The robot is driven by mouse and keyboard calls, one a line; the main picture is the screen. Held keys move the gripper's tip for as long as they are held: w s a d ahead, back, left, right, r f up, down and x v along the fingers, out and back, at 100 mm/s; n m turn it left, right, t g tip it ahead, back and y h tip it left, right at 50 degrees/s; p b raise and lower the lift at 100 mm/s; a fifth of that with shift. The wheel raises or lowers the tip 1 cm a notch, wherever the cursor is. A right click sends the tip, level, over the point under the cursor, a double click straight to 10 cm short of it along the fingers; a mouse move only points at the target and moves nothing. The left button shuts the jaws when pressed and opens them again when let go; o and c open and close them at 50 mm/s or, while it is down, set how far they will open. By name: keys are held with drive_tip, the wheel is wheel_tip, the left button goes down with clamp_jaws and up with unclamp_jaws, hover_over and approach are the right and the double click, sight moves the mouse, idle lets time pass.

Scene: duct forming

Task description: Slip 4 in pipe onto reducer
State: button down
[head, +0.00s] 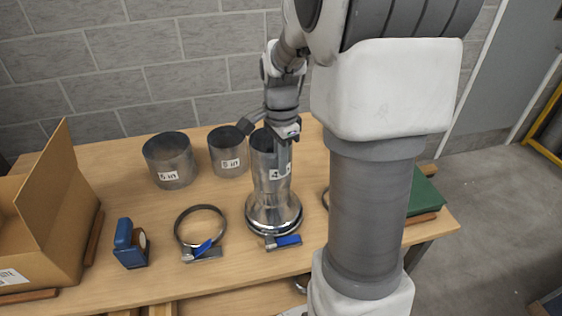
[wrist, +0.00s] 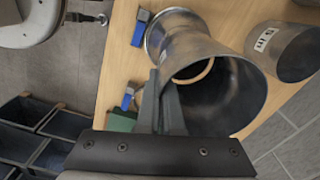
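The 4 in pipe (head: 265,160) is a grey metal cylinder standing upright in line with the shiny reducer (head: 272,211), its lower end at the reducer's top. I cannot tell how far it overlaps. A clamp with a blue lever (head: 284,241) sits at the reducer's base. My gripper (head: 284,168) is at the pipe's near rim, one finger outside, partly covering the label. In the wrist view my gripper (wrist: 164,97) has its fingers close together on the pipe's wall, one inside and one outside; the open pipe (wrist: 235,95) and the reducer (wrist: 176,24) show beyond.
Two wider labelled pipes, one at left (head: 170,162) and one in the middle (head: 228,152), stand behind. A loose ring clamp (head: 178,233) and a blue tape dispenser (head: 131,244) lie left, beside an open cardboard box (head: 45,215). A green object (head: 425,196) lies right, partly behind my arm.

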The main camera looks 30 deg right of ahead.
drive_tip(key=shift+f+b, duration=1.2)
drive_tip(key=shift+f, duration=0.95)
idle(3.3)
drive_tip(key=c, duration=1)
unclamp_jaws()
drive_tip(key=shift+r, duration=0.1)
wheel_tip(320, 180, up, 17)
drive_tip(key=shift+r+p, duration=0.1)
drive_tip(key=shift+p, duration=0.65)
